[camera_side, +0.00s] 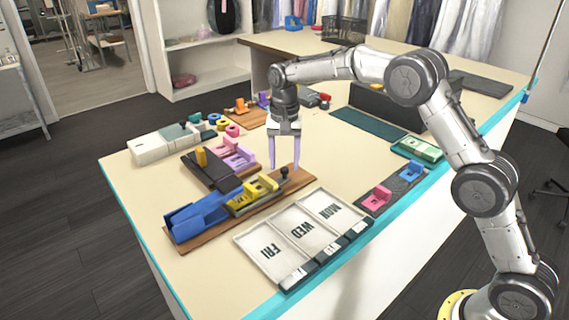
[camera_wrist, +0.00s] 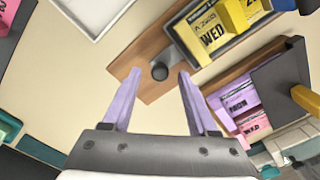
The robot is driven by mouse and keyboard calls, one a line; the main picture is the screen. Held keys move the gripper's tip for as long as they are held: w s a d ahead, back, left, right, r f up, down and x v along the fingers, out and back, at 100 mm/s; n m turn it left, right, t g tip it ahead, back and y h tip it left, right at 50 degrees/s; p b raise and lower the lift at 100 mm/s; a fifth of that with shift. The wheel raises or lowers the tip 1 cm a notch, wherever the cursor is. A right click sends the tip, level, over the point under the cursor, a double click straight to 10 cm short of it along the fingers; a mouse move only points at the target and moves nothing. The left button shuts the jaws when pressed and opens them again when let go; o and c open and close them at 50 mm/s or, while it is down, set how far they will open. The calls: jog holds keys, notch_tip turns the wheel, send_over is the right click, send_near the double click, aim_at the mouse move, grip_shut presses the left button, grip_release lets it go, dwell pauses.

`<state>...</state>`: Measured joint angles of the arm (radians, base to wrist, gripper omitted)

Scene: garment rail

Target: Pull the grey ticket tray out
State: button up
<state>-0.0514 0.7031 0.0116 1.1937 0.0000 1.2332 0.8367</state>
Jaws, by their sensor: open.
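The grey ticket tray (camera_side: 258,201) holds yellow tickets and lies on a brown wooden board (camera_side: 300,187), with a blue housing (camera_side: 203,216) at its left end. In the wrist view the tray (camera_wrist: 187,46) is at the upper right, with yellow tickets (camera_wrist: 222,25) in it, one marked WED. A dark round knob (camera_wrist: 160,71) stands at the tray's near end; whether it joins the tray is unclear. My gripper (camera_side: 285,166) is open and empty, its lilac fingers pointing down over the knob. In the wrist view the knob shows between the fingertips (camera_wrist: 160,74).
A second dark tray (camera_side: 212,172) with pink and purple tickets lies behind the board. A white sorter (camera_side: 262,263) marked MON, WED and FRI is in front. Pink (camera_side: 380,195) and blue tickets (camera_side: 411,169) lie to the right. Bare table lies right of the knob.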

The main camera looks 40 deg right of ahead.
jog(key=shift+f, duration=0.6)
grip_shut()
jog(key=shift+r, duration=0.1)
dwell(1.0)
